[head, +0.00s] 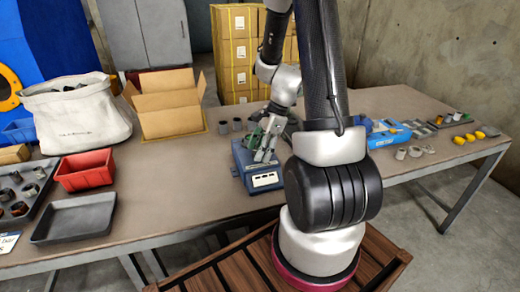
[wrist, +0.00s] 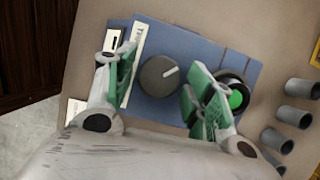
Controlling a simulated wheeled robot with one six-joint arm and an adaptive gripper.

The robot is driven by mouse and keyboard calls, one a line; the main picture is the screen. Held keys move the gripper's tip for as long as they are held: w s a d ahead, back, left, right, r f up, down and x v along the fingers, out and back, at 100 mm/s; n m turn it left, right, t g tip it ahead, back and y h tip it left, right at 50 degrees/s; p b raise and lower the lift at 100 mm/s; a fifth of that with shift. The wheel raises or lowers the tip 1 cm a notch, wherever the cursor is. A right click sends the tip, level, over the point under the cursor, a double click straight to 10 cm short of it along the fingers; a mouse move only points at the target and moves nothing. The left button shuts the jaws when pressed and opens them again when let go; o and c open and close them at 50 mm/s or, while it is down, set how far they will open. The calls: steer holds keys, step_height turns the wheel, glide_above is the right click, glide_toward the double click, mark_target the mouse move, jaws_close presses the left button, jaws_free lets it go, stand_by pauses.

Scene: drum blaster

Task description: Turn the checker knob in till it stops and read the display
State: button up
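The blue checker box (head: 243,158) stands on the table under my gripper, its front face showing white panels (head: 265,180) too small to read. In the wrist view the checker (wrist: 205,50) fills the middle. My gripper (wrist: 164,68) is open, with one green-padded finger on each side of the knob. A gap shows between the knob and both fingers. A black ring with a green centre (wrist: 236,99) is partly hidden by the right finger. A white panel with a dark slot (wrist: 112,40) lies at the left edge.
A red bin (head: 85,172), a dark tray (head: 74,218), an open cardboard box (head: 170,122) and a white sack (head: 75,115) are on the left. Blue holders (head: 388,135) and small parts lie to the right.

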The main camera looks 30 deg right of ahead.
steer(key=shift+r, duration=0.1)
steer(key=v, duration=1.2)
